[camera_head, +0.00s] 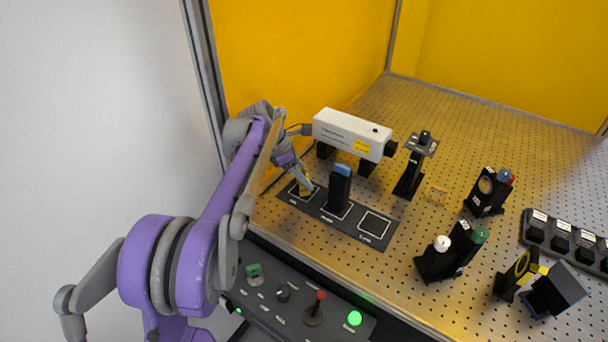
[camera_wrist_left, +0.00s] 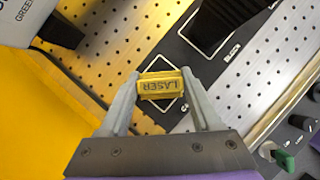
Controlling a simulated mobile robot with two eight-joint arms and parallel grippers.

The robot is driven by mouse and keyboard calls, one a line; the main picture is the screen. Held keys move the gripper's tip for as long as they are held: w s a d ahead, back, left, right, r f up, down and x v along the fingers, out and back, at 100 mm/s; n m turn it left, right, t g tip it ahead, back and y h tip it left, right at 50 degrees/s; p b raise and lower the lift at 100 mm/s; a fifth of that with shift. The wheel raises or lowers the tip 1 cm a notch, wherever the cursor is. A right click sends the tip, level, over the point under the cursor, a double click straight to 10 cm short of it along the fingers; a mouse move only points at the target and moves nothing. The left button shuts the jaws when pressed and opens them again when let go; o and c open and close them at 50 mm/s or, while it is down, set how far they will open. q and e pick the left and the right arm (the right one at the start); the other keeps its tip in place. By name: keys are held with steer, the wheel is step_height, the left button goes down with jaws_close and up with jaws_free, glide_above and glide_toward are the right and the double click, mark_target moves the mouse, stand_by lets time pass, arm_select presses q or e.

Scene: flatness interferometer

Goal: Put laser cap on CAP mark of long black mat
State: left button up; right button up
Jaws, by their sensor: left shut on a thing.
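The long black mat (camera_head: 375,226) lies on the perforated table and has three white square outlines. My left gripper (camera_head: 306,188) points down at its left-end square. In the left wrist view the left gripper (camera_wrist_left: 162,84) is shut on the yellow laser cap (camera_wrist_left: 160,87), which reads LASER. The cap is over a white square outline on the mat (camera_wrist_left: 178,62), partly covering it. I cannot tell whether the cap touches the mat. The mark's lettering is not readable. My right gripper is not in view.
A black block with a blue top (camera_head: 340,186) stands on the mat's middle square, close to my left gripper. A white laser housing (camera_head: 348,132) stands behind. A control panel (camera_head: 290,300) lies in front. The right-end square is empty. Several optic mounts stand to the right.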

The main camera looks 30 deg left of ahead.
arm_select(q)
steer(key=shift+f, duration=0.2)
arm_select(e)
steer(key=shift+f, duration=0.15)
arm_select(q)
steer(key=o, duration=1.1)
steer(key=shift+r, duration=0.1)
steer(key=shift+r+p, duration=1.7)
steer(key=shift+r, duration=1.75)
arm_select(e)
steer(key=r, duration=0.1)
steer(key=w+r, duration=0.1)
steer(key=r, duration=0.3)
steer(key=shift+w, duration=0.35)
arm_select(q)
steer(key=shift+f, duration=0.1)
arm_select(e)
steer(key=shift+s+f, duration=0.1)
